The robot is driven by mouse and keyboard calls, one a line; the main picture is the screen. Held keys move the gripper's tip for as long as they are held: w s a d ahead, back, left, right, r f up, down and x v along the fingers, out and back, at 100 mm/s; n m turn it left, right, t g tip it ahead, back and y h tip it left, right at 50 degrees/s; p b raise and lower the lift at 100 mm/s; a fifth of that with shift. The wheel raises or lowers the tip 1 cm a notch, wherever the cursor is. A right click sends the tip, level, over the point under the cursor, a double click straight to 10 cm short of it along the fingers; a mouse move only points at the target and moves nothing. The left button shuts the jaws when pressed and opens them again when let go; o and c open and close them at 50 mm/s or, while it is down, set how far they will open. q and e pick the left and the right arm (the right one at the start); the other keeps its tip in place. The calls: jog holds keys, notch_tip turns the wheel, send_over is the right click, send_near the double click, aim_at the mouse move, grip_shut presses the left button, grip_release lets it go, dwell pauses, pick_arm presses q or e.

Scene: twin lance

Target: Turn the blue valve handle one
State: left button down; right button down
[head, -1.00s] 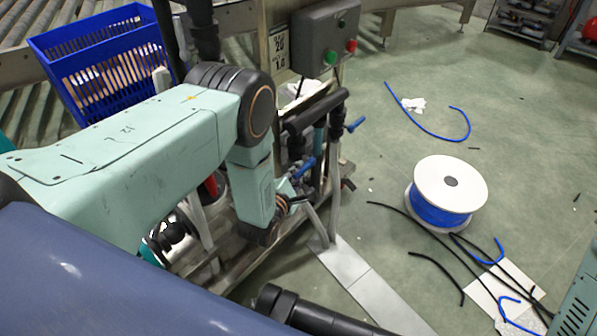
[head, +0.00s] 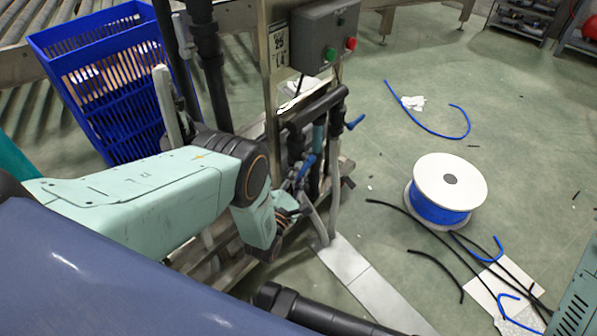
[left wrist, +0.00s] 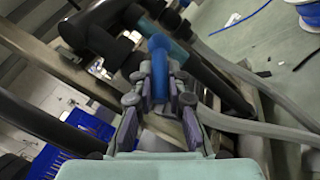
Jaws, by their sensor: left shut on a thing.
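A blue valve handle (head: 305,167) sits on the dark pipework of the stand, in the middle of the head view. It also shows in the left wrist view (left wrist: 158,52), upright between the finger linkages. My left gripper (head: 291,210) is beside the lower end of this handle. In the left wrist view my left gripper (left wrist: 160,92) is shut on the handle, with its fingers on both sides of it. The fingertips' exact contact is partly hidden. A second blue handle (head: 355,122) sticks out to the right on the pipework. My right gripper is not in view.
A grey control box (head: 327,40) with green and red buttons is above the pipes. A blue crate (head: 110,120) stands at the left. A white and blue cable spool (head: 448,185) and loose hoses lie on the open floor at the right.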

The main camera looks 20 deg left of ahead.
pick_arm(q)
jog(key=shift+w+d+f+n+t, duration=0.2)
jog(key=shift+f+n+t, duration=0.15)
jog(key=shift+t, duration=0.35)
jog(key=shift+w+f+t, duration=0.1)
jog(key=shift+f+t, duration=0.1)
jog(key=shift+t, duration=0.1)
jog(key=shift+n+t, duration=0.25)
jog(key=shift+t, duration=0.15)
jog(key=c, duration=1.3)
grip_release()
jog(key=shift+f, duration=0.1)
jog(key=shift+w+a+r, duration=0.1)
jog(key=shift+w+r, duration=0.05)
jog(key=shift+r, duration=2.2)
notch_tip(320, 180, up, 4)
jog(key=shift+f, duration=0.1)
jog(key=shift+r, duration=0.75)
